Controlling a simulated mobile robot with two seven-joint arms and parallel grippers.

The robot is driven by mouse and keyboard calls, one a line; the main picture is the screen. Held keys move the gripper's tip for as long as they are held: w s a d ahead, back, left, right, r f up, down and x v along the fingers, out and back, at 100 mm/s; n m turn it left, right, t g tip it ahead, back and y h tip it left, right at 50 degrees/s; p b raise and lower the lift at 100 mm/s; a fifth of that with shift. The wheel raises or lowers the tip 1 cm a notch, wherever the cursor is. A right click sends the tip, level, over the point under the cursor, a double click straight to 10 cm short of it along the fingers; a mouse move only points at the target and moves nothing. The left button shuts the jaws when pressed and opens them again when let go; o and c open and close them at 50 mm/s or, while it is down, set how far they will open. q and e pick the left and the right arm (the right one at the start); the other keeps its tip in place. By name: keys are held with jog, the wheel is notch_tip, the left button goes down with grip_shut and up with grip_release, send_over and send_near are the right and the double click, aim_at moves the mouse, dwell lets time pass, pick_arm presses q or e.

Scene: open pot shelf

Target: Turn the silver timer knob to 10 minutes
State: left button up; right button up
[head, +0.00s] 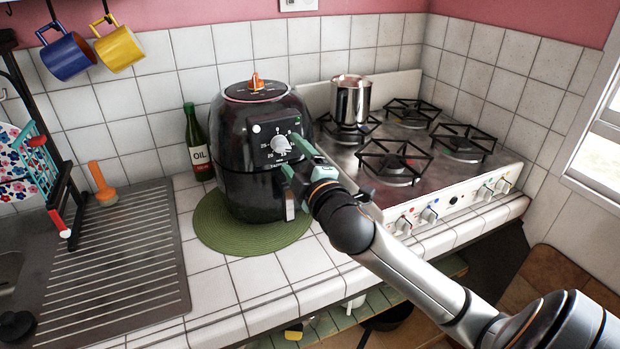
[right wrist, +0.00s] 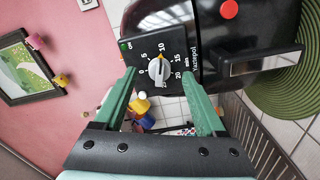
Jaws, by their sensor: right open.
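The silver timer knob (head: 281,144) is on the dark front panel of a black air fryer (head: 238,145). In the right wrist view the knob (right wrist: 158,71) faces me, with the numbers 0 to 20 around it and an orange mark near 10. Its exact setting is too small to tell. My right gripper (head: 289,153) is open and empty in front of the panel. In the right wrist view its green fingertips (right wrist: 159,75) lie on either side of the knob, with gaps visible. I cannot tell how far they are from the panel. My left gripper is not in view.
The air fryer stands on a round green mat (head: 215,236). An oil bottle (head: 196,145) stands behind its left side. A gas stove (head: 480,172) with a steel pot (head: 351,101) is on the right. A sink drainer (head: 120,265) is on the left. The tiled counter in front is clear.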

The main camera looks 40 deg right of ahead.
jog(key=p+v, duration=0.3)
jog(key=v, duration=0.6)
jog(key=shift+s+f, duration=0.1)
dwell(0.4)
jog(key=s+a+f+m+g+y, duration=0.1)
jog(key=s+a+f+m+g, duration=0.2)
jog(key=f, duration=0.4)
jog(key=s+f+m+g, duration=0.2)
jog(key=s+f+g, duration=0.2)
jog(key=f, duration=0.3)
jog(key=s+a+f+m+g+y, duration=0.1)
jog(key=s+a+f+m+g, duration=0.1)
jog(key=s+f+m+g, duration=0.3)
jog(key=s+a+f+g+y, duration=0.2)
jog(key=s+a+f, duration=0.4)
jog(key=s+f, duration=0.1)
jog(key=w+a+f+t+y, duration=0.1)
jog(key=w+a+f+t, duration=0.1)
jog(key=f, duration=0.3)
jog(key=w+a+f+t+y, duration=0.1)
jog(key=w+a+f+t, duration=0.1)
jog(key=f, duration=0.3)
jog(key=shift+w+a+f+t, duration=0.15)
jog(key=shift+w+f+t, duration=0.2)
jog(key=shift+t, duration=0.45)
